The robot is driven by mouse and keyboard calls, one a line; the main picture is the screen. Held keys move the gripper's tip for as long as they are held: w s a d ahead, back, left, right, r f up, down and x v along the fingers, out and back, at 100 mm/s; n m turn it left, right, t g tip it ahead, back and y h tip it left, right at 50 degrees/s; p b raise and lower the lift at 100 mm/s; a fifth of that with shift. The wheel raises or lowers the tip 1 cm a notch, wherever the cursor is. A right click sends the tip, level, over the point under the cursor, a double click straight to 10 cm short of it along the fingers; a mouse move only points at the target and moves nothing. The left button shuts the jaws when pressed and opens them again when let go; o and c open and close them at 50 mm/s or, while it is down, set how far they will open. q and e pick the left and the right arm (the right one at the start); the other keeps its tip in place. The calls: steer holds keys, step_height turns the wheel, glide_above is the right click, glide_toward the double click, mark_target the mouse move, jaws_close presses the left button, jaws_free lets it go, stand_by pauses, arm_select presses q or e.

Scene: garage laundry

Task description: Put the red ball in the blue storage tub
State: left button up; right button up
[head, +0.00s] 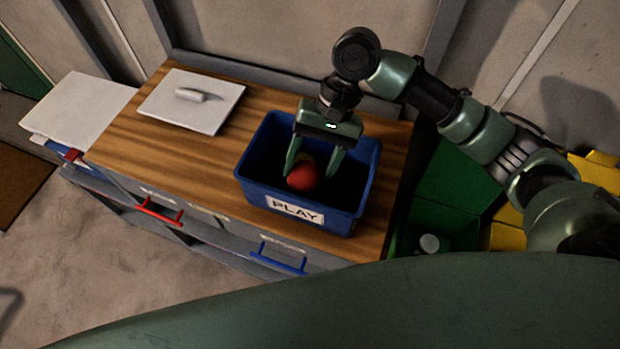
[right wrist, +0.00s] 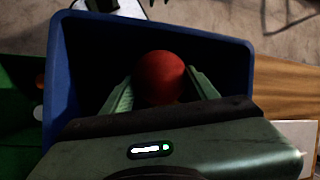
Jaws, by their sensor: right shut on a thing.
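The red ball (head: 303,177) is between the fingers of my right gripper (head: 314,170), which is shut on it. The ball and fingertips are inside the opening of the blue storage tub (head: 262,193), which has a "PLAY" label and stands on the wooden worktop. The right wrist view shows the ball (right wrist: 160,77) between the two green fingers, with the tub's blue rim (right wrist: 215,37) around them. The tub's dark floor is hard to see, so I cannot tell whether the ball touches it. My left gripper is not in view.
A white lid with a handle (head: 192,99) lies on the wooden worktop (head: 200,148) left of the tub. Drawers with a red handle (head: 158,211) and a blue handle (head: 278,261) are below. Green and yellow bins (head: 462,185) stand at the right.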

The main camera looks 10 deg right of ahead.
mark_target(309, 182)
step_height(309, 182, down, 2)
steer(key=shift+f, duration=0.15)
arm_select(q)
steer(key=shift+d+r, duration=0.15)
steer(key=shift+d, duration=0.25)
arm_select(e)
steer(key=shift+f, duration=1.8)
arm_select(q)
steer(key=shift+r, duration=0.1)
arm_select(e)
steer(key=o, duration=1.4)
steer(key=shift+f, duration=0.1)
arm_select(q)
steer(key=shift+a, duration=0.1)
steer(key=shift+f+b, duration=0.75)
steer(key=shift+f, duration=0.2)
arm_select(e)
steer(key=v, duration=1.2)
